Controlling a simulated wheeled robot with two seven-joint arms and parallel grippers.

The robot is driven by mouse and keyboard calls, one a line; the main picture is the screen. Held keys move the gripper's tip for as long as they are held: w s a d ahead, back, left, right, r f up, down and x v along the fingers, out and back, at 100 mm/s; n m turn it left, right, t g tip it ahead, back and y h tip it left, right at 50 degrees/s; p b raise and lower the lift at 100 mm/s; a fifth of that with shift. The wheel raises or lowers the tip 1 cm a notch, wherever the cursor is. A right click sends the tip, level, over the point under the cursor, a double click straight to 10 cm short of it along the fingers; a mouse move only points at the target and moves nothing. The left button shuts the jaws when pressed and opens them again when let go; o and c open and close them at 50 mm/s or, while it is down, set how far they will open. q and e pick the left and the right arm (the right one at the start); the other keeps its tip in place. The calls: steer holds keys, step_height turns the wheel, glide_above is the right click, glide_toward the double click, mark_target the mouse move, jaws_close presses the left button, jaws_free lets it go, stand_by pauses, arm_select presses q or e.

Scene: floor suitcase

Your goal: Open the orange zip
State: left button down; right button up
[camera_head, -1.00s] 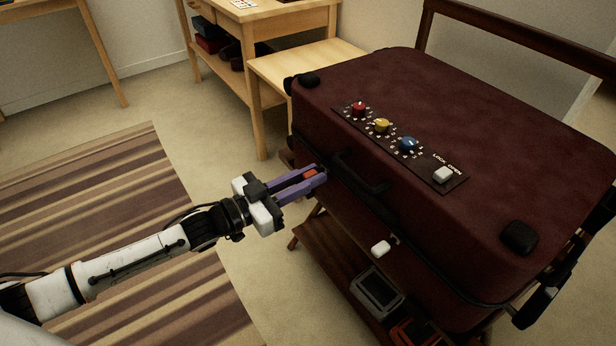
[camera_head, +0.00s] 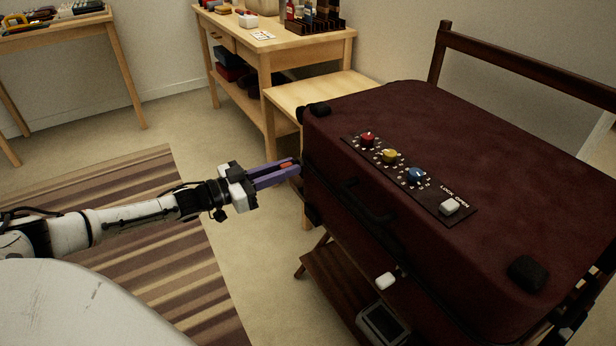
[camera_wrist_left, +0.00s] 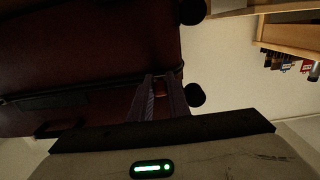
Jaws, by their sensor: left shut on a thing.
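The dark red suitcase (camera_head: 470,130) lies flat on a wooden stand, its front side toward me. My left gripper (camera_head: 297,168) is at the suitcase's far left front corner, with its purple fingers shut on the orange zip (camera_head: 287,164). Only a small patch of the orange zip shows between the fingers. In the left wrist view, the fingers (camera_wrist_left: 160,98) close around the orange zip (camera_wrist_left: 160,90) near the seam beside the black wheels. A white zip tab (camera_head: 385,281) hangs on the front side. My right gripper is not in view.
A panel (camera_head: 408,178) with red, yellow and blue knobs and a white switch is on the suitcase top. A carry handle (camera_head: 370,205) is on the front side. A low wooden table (camera_head: 310,95) stands close behind the left corner. A striped rug (camera_head: 130,190) covers open floor.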

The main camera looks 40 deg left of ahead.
arm_select(q)
steer(key=shift+a, duration=0.45)
steer(key=c, duration=1.7)
jaws_free()
steer(key=shift+d, duration=0.1)
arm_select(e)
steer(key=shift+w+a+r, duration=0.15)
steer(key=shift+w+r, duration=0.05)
